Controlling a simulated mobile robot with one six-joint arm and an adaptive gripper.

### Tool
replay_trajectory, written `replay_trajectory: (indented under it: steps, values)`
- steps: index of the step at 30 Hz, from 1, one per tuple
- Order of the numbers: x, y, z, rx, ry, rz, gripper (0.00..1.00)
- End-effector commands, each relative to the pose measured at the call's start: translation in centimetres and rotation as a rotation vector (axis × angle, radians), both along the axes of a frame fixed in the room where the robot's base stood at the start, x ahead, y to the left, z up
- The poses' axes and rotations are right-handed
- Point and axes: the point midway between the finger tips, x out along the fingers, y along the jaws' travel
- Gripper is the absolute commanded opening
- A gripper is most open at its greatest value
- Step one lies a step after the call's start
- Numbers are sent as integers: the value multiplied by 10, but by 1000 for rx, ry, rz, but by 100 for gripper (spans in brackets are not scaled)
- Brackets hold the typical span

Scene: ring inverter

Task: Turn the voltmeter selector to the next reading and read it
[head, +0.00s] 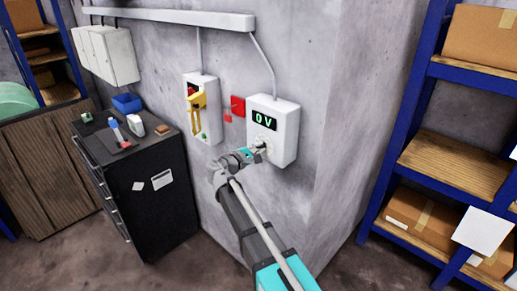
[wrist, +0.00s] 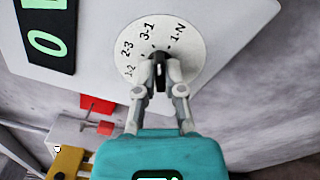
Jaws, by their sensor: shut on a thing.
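The voltmeter (head: 283,119) is a white box on the grey wall; its dark display (head: 264,119) shows a green "0 V". The display is partly visible in the wrist view (wrist: 46,42), cut by the frame edge. The round white selector dial (wrist: 140,40) is marked 1-2, 2-3, 3-1 and 1-N. Its small black knob (wrist: 160,61) sits between my fingertips. My gripper (wrist: 160,76) is shut on the knob; in the head view my gripper (head: 257,151) reaches the dial from the lower left. The fingers partly hide the knob, and I cannot tell its exact setting.
A white switch box (head: 211,123) with a yellow handle (head: 197,101) and a small red box (head: 238,105) are left of the voltmeter. A black drawer cabinet (head: 152,188) with small items stands at left. Blue-framed shelves (head: 410,120) stand at right, beyond the wall corner.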

Motion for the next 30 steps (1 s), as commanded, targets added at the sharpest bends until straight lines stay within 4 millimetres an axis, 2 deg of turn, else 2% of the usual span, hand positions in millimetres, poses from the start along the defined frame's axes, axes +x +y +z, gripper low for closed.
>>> replay_trajectory:
  steps: [15,30]
  values:
    - [2,0,1,318,-254,1,0]
    - [2,0,1,409,-324,2,0]
